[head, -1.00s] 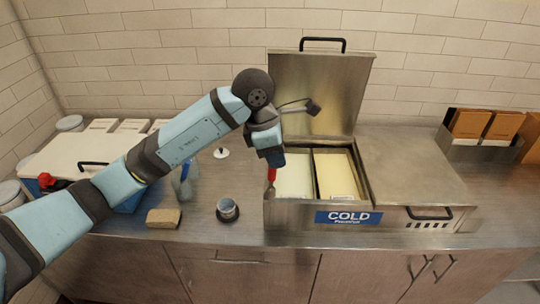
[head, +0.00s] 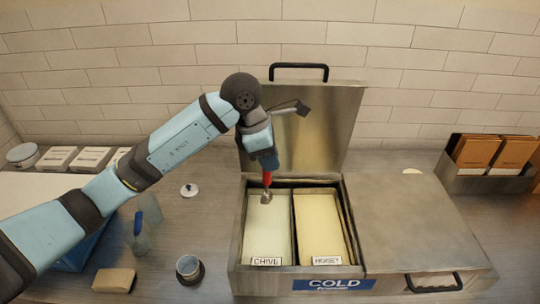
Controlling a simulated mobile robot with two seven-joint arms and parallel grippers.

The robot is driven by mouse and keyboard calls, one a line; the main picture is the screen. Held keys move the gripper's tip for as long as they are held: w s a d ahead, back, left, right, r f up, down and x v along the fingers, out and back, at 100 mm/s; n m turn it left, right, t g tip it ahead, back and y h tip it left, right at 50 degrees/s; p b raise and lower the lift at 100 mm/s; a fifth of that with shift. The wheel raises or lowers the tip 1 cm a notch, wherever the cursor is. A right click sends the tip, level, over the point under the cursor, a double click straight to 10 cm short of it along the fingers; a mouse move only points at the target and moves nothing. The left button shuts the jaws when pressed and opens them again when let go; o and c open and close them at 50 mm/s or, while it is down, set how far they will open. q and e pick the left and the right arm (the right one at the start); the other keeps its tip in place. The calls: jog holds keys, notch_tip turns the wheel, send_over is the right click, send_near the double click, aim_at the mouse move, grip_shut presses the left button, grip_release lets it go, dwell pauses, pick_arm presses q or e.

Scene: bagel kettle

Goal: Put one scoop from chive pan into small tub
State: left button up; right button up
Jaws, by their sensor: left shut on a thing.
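My left gripper (head: 268,170) is shut on the red handle of a scoop (head: 266,197). The scoop hangs downward with its metal bowl over the back part of the chive pan (head: 267,235); I cannot tell whether the bowl touches the pale contents. The chive pan is the left pan in the open cold box, with a CHIVE label at its front. The honey pan (head: 320,230) is beside it on the right. A small tub (head: 188,265), grey-blue and round, stands on a dark base on the counter left of the box. My right gripper is not in view.
The raised steel lid (head: 300,130) stands behind the pans. A closed lid (head: 410,220) covers the box's right half. A sponge-like block (head: 114,281), a clear bottle (head: 141,235) and a small white lid (head: 189,190) are on the left counter. Brown packets (head: 490,150) stand at the far right.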

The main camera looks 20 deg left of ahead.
aim_at(270, 184)
pick_arm(q)
jog(key=shift+f, duration=0.45)
notch_tip(270, 184, down, 7)
jog(key=b, duration=0.3)
jog(key=shift+r, duration=0.1)
notch_tip(270, 184, down, 7)
jog(key=b, duration=0.6)
jog(key=shift+f+b, duration=0.55)
jog(key=shift+f, duration=0.15)
jog(key=shift+d, duration=0.15)
